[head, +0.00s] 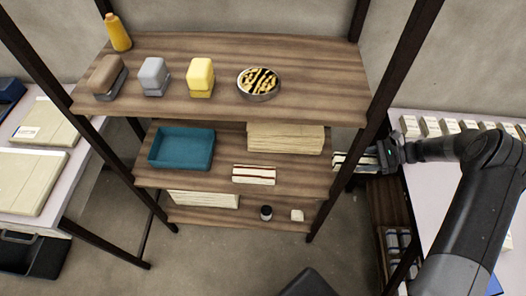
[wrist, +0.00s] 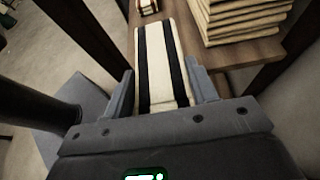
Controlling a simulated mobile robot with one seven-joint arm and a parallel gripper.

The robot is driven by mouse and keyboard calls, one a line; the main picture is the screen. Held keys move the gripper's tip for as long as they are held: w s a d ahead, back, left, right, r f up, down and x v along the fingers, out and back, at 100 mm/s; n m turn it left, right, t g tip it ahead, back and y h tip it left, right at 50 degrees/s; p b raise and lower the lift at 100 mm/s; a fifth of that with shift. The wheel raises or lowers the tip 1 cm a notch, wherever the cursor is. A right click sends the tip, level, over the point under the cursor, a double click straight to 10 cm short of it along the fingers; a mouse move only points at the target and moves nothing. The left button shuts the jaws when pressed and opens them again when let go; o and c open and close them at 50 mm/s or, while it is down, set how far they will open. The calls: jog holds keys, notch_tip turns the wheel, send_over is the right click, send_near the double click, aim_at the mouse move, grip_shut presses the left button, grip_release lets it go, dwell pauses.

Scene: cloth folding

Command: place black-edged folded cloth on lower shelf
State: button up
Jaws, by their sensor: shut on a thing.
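The black-edged folded cloth (wrist: 163,62) is cream with dark stripes along its sides. My gripper (wrist: 163,92) is shut on it, with one finger on each side. In the head view my gripper (head: 372,158) is at the right side of the shelf unit, by the right post, and the cloth (head: 343,162) points left toward the middle shelf. The post partly hides the cloth there. The lower shelf (head: 255,217) is below, partly covered by the shelf above it.
The middle shelf (head: 215,180) holds a teal bin (head: 182,148), a stack of cream cloths (head: 286,138) and a red-striped folded cloth (head: 254,174). Dark posts frame the unit.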

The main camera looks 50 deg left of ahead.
send_over(308, 173)
notch_tip(308, 173, down, 3)
jog(key=shift+s+r, duration=0.1)
jog(key=shift+f, duration=2.2)
jog(key=shift+f, duration=0.15)
jog(key=o, duration=1.2)
jog(key=v, duration=1.2)
